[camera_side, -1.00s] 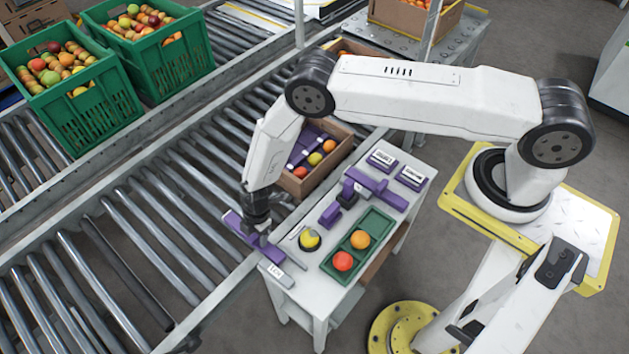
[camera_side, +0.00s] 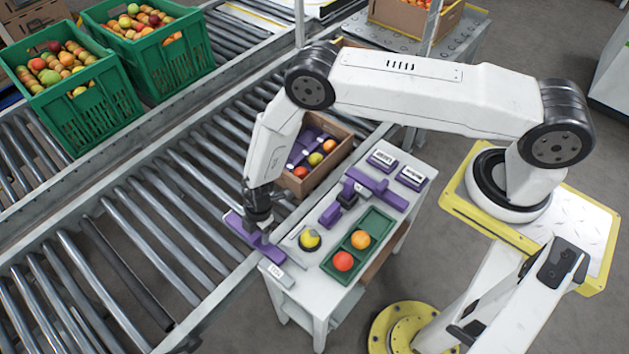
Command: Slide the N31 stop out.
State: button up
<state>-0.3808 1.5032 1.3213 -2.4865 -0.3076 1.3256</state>
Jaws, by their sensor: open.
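A purple bar (camera_side: 268,250) lies at the front left edge of the small white table, reaching out over the conveyor rollers. A grey block with a white label (camera_side: 277,271) sits at its near end; the lettering is too small to read, so I cannot tell for sure that this is the N31 stop. My gripper (camera_side: 261,222) points down at the bar's middle, open. Its fingertips are small and dark, and I cannot tell whether they touch the bar.
The white table (camera_side: 300,262) also bears a green tray (camera_side: 347,274) with two fruits, a yellow fruit (camera_side: 310,239) on a pad, a purple cross-shaped fixture (camera_side: 373,187) and labelled blocks (camera_side: 412,177). A fruit carton (camera_side: 328,170) stands behind. Roller conveyor (camera_side: 150,245) lies to the left.

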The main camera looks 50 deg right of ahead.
aim_at(257, 233)
jog(key=shift+w+d+r, duration=0.1)
jog(key=shift+d+r, duration=0.05)
jog(key=shift+r, duration=0.6)
jog(key=shift+d+r, duration=0.15)
jog(key=shift+r, duration=0.55)
notch_tip(257, 233, up, 7)
dwell(0.6)
